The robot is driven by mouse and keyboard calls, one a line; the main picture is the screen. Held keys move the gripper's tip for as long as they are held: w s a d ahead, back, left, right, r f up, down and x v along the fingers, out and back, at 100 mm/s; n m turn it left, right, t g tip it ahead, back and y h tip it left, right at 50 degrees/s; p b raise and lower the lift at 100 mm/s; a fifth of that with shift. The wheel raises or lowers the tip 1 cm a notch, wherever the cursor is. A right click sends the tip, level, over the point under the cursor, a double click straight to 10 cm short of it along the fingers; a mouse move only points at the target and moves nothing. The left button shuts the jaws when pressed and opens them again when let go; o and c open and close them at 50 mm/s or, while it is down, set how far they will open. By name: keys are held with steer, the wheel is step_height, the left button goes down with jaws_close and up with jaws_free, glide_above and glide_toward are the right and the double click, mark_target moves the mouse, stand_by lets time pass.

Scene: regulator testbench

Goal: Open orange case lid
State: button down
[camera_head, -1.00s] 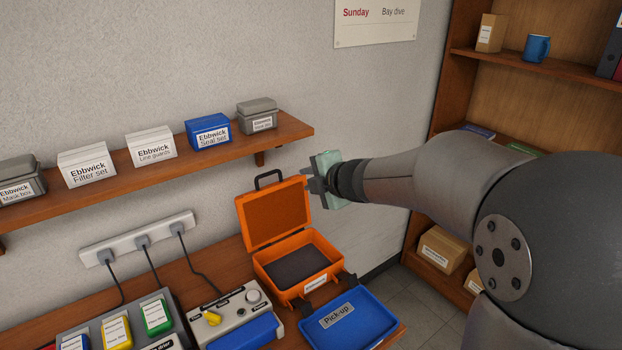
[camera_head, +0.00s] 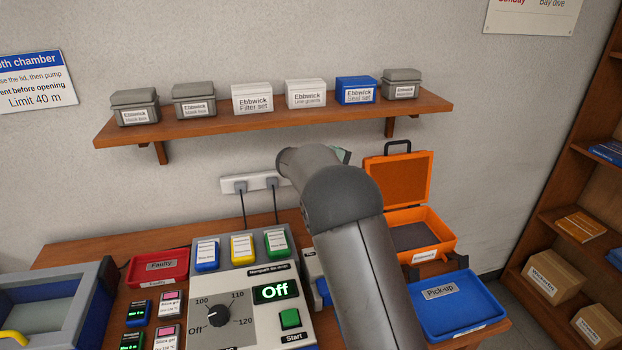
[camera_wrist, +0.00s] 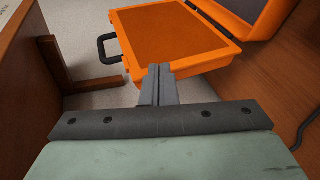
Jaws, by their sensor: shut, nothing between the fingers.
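The orange case (camera_head: 447,245) stands on the bench at the right, with its lid (camera_head: 398,178) standing open, tilted back towards the wall. Its dark handle is at the lid's top edge. The case's dark-lined inside shows. In the wrist view the lid (camera_wrist: 175,45) is ahead of my fingers, with the handle (camera_wrist: 106,50) to the left and part of the case body at the upper right. My gripper (camera_wrist: 158,75) is shut and empty, its tips appearing near the lid's edge; I cannot tell the gap. In the head view my arm hides most of the gripper.
A wall shelf (camera_head: 275,120) with several labelled boxes runs above the bench. A blue Pick-up tray (camera_head: 465,310) sits in front of the case. A control panel reading Off (camera_head: 240,305) and a red Faulty tray (camera_head: 157,270) lie left of my arm.

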steer(key=w+a+f+n+t+h+b, duration=0.1)
steer(key=w+a+f+t+h, duration=0.2)
steer(key=w+a, duration=0.45)
steer(key=d+p, duration=0.4)
steer(key=d, duration=0.4)
steer(key=shift+d+p, duration=0.3)
steer(key=shift+d, duration=0.05)
steer(key=shift+f, duration=0.1)
